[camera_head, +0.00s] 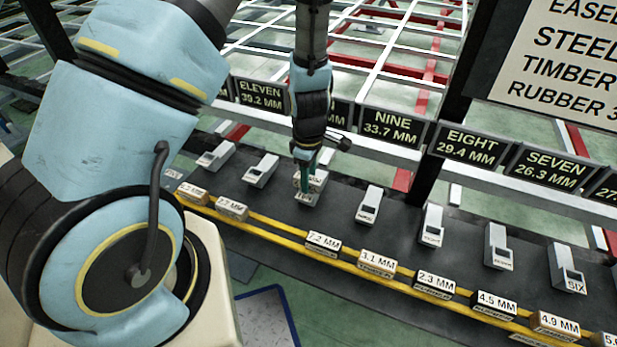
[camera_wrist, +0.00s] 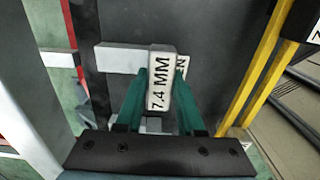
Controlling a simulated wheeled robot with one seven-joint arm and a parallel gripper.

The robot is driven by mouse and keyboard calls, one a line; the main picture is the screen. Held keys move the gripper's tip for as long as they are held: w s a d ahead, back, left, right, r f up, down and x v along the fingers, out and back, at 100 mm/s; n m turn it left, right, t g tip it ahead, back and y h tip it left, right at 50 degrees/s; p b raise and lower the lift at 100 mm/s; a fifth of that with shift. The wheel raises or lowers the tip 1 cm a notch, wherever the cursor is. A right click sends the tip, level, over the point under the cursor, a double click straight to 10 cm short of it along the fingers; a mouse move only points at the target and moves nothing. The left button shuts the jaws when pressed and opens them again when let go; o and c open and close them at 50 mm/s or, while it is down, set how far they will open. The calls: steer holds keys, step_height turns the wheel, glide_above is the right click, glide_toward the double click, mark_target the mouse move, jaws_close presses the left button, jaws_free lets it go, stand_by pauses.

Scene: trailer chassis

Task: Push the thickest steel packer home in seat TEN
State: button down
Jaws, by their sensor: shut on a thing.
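My gripper (camera_wrist: 158,82) is shut on a pale packer (camera_wrist: 159,92) marked 7.4 MM, held between its two green fingers. The sign for this seat is mostly hidden by my arm.
Neighbouring seats stand at the left (camera_head: 261,170) and right (camera_head: 369,204) on the dark beam. More packers, including 7.2 MM (camera_head: 323,244) and 3.1 MM (camera_head: 377,263), line the yellow-edged rack in front. Signs such as the NINE sign (camera_head: 392,128) stand behind. A dark post (camera_head: 445,125) rises to the right.

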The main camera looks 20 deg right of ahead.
steer(key=shift+f+b, duration=0.3)
steer(key=shift+f, duration=0.2)
steer(key=shift+c, duration=2.2)
jaws_free()
steer(key=shift+r, duration=0.1)
step_height(320, 180, up, 11)
steer(key=p, duration=0.2)
steer(key=shift+p, duration=0.3)
steer(key=w+a+r+m+t, duration=0.1)
steer(key=a+r+m, duration=0.55)
steer(key=a, duration=0.65)
steer(key=a+r+m+t, duration=0.1)
steer(key=a+r+m, duration=0.3)
steer(key=a+r, duration=0.7)
step_height(320, 180, up, 10)
steer(key=a+p, duration=0.1)
steer(key=p, duration=1.1)
steer(key=shift+w+a, duration=0.15)
steer(key=shift+a, duration=0.05)
